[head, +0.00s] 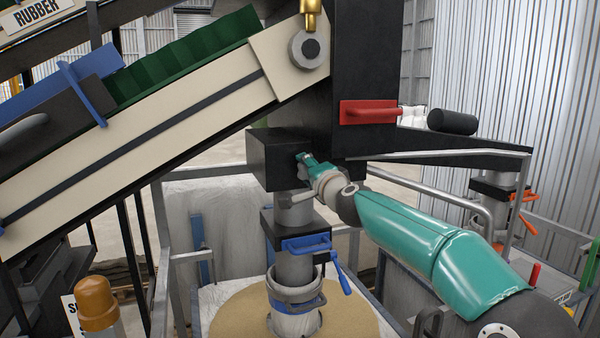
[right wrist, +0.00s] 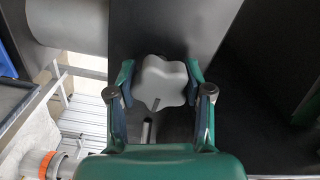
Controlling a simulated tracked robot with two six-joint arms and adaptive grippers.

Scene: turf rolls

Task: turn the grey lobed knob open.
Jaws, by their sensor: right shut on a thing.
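The grey lobed knob (right wrist: 160,82) shows in the right wrist view, in front of a dark panel. My right gripper (right wrist: 160,92) has one finger on each side of it and is shut on it. In the head view my right gripper (head: 304,158) reaches the front of a black box (head: 272,160) under the black column, and its fingers and the box hide the knob there. My left gripper is not in view.
A cream conveyor (head: 150,140) slopes up at the left. A red handle (head: 368,112) sits above my right gripper. Below the box is a grey spout with a blue clamp lever (head: 342,280). Grey railings (head: 440,156) run to the right.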

